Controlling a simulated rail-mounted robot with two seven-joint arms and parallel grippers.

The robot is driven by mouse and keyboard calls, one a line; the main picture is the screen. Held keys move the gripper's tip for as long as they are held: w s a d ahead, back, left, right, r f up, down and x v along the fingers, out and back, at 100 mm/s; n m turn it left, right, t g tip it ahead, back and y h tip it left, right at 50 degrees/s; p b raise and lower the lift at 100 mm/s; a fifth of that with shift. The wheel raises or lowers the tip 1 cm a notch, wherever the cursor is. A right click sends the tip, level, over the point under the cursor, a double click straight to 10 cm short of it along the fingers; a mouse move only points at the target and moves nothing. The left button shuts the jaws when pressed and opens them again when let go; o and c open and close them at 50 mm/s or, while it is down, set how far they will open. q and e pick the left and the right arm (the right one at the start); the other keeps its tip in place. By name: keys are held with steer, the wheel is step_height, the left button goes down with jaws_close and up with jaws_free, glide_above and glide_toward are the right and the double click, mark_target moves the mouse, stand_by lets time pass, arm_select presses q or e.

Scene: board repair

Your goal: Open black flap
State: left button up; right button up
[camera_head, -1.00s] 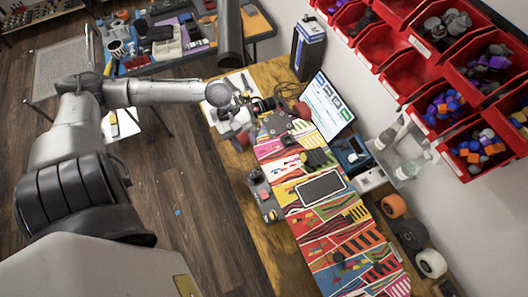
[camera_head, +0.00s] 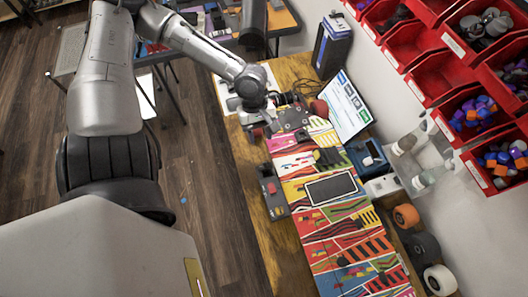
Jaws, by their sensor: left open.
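The long colourful board (camera_head: 345,232) lies on the wooden workbench, its far end near my left gripper. The black flap looks to be the black rectangle with a pale rim (camera_head: 331,188) set in the middle of the board. It appears to lie flat, and nothing covers it. My left gripper (camera_head: 269,122) is open by the far left end of the board, well short of the black rectangle. Its fingers are small and partly lost against the dark parts there. My right gripper is not in view.
A grey box with a red button (camera_head: 271,190) stands left of the board. A laptop (camera_head: 345,105), a blue device (camera_head: 368,158) and several tape rolls (camera_head: 407,216) line the right side. Red bins (camera_head: 495,160) hang on the wall. The space above the black rectangle is clear.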

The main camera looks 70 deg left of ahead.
mark_target(265, 165)
arm_select(q)
steer(key=shift+b+x, duration=3.1)
steer(key=shift+x, duration=1.75)
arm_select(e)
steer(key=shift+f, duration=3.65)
arm_select(q)
jaws_close()
